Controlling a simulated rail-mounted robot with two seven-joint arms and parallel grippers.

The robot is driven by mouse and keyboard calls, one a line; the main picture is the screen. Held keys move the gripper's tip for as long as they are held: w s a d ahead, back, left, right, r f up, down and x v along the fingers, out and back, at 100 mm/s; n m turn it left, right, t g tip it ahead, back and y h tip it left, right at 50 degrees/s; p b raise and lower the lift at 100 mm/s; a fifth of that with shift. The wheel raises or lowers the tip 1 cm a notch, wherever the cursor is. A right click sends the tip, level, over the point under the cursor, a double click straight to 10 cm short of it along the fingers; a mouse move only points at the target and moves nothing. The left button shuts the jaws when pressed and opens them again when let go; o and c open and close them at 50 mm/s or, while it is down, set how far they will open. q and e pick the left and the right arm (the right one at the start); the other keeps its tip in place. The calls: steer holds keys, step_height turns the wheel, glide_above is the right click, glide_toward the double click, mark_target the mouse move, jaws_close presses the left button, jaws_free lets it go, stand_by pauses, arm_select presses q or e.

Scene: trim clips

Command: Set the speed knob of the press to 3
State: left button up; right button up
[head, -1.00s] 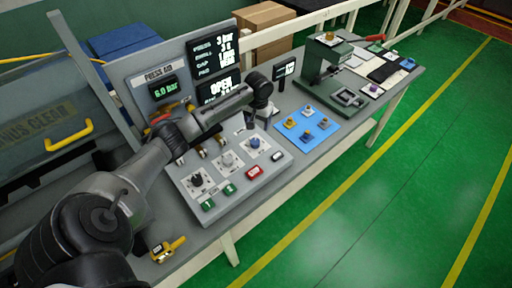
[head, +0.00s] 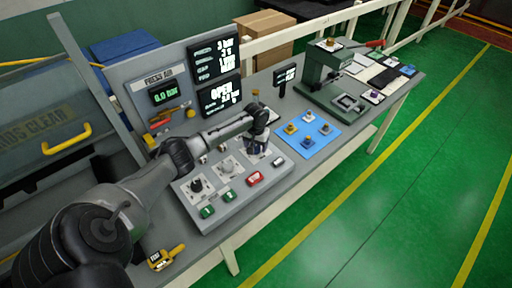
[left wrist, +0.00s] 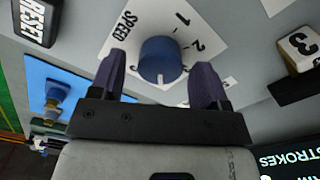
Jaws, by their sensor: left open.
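The blue speed knob (left wrist: 160,60) sits on a white dial card marked SPEED (left wrist: 125,25) in the left wrist view. The numerals 1 and 2 are readable; further marks are partly hidden by a finger. A pale pointer mark on the knob faces the gripper's palm. My left gripper (left wrist: 163,82) is open, with one purple finger on each side of the knob and gaps visible. In the head view my left gripper (head: 257,145) is down at the right end of the control panel (head: 215,212) and mostly covers the knob. My right gripper is not in view.
A black knob (head: 196,186) and a grey knob (head: 228,166) stand left of the gripper. Green buttons, a red switch (head: 255,179) and a white-labelled button line the panel's front. A blue mat (head: 313,138) with several clips and the green press (head: 322,75) lie to the right.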

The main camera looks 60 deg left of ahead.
arm_select(q)
steer(key=shift+f, duration=0.5)
steer(key=shift+c, duration=0.2)
